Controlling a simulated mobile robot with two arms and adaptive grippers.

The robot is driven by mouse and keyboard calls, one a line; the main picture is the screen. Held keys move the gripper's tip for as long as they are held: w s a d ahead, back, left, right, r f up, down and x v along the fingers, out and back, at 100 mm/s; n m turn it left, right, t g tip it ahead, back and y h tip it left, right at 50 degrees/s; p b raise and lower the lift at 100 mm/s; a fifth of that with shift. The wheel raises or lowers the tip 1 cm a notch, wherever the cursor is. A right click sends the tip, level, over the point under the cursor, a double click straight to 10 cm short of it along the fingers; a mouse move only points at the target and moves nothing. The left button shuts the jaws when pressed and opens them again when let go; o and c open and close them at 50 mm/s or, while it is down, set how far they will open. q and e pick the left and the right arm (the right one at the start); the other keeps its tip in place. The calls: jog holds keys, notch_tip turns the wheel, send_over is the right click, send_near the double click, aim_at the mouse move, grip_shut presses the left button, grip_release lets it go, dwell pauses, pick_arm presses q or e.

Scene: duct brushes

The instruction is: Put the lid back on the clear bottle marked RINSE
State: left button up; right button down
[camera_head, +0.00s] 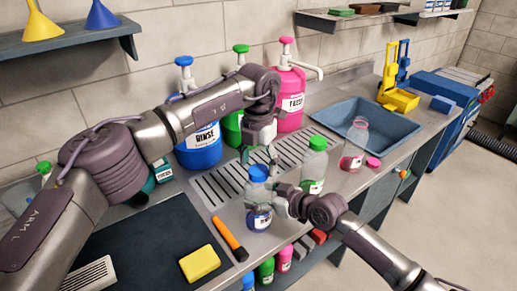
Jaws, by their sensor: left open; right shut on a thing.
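A clear bottle (259,218) with blue liquid stands upright on the steel counter at the front of the drain grate. Its small label is too small to read surely; the big blue jug (201,150) behind reads RINSE. A blue lid (259,172) sits on top of the bottle's neck; I cannot tell how tightly. My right gripper (268,197) comes from the right and is shut on the clear bottle, at its upper body. My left gripper (258,158) is open just above and behind the blue lid, apart from it as far as I can see.
A green-capped bottle (313,168) stands close on the right. A pink-liquid bottle (353,147) stands open, a pink lid (373,162) beside it. A blue sink (366,123) lies behind. An orange-handled tool (229,238) and yellow sponge (200,263) lie front left.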

pick_arm(q)
jog(key=shift+f, duration=0.9)
jog(key=shift+c, duration=0.2)
jog(key=c, duration=1.2)
jog(key=o, duration=1.4)
notch_tip(320, 180, up, 12)
